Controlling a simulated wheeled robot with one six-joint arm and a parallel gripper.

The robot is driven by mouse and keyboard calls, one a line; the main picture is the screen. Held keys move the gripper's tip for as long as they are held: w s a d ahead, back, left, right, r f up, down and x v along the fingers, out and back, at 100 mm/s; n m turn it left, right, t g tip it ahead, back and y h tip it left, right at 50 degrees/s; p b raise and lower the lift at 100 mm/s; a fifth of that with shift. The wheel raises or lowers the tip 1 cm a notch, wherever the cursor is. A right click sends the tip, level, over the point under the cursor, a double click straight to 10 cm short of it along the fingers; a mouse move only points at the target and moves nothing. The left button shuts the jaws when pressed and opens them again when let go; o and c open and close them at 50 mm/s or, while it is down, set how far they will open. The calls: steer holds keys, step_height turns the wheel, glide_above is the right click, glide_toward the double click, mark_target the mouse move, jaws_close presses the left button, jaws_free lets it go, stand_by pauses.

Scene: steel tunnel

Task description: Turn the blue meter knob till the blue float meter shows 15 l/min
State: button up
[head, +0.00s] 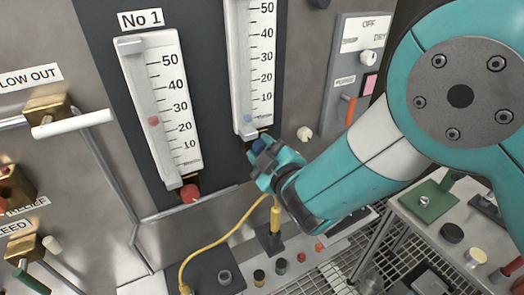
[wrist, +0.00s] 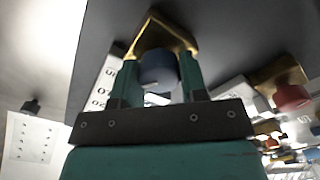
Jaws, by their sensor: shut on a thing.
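The blue float meter (head: 254,60) is the right-hand scale in the head view. Its small blue float (head: 248,118) sits near the bottom of the tube, below the 10 mark. The blue meter knob (head: 258,146) is under this meter, partly hidden by my gripper (head: 264,161). In the wrist view the blue knob (wrist: 157,70) is between the two teal fingers of my gripper (wrist: 160,78), below a brass bracket (wrist: 160,32). The gripper is shut on the knob.
The left meter, No 1 (head: 155,105), has its red float at about 25 and a red knob (head: 190,193) below it. A bent metal pipe (head: 190,207) runs beneath. A yellow cable (head: 222,238) hangs below my gripper. A switch panel (head: 352,75) is at the right.

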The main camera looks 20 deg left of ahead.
steer(key=m+b, duration=0.2)
steer(key=b, duration=0.1)
steer(key=m+b, duration=0.2)
steer(key=b, duration=0.2)
steer(key=shift+f, duration=0.3)
steer(key=m+b, duration=0.1)
steer(key=b, duration=0.1)
steer(key=m+b, duration=0.2)
steer(key=b, duration=0.1)
steer(key=shift+w+r+m, duration=0.1)
steer(key=shift+r+m, duration=0.1)
steer(key=shift+m, duration=0.1)
steer(key=shift+r+m+b, duration=0.1)
steer(key=shift+m+b, duration=0.2)
steer(key=shift+b, duration=0.35)
steer(key=shift+r, duration=0.1)
steer(key=o, duration=0.9)
steer(key=shift+d, duration=0.1)
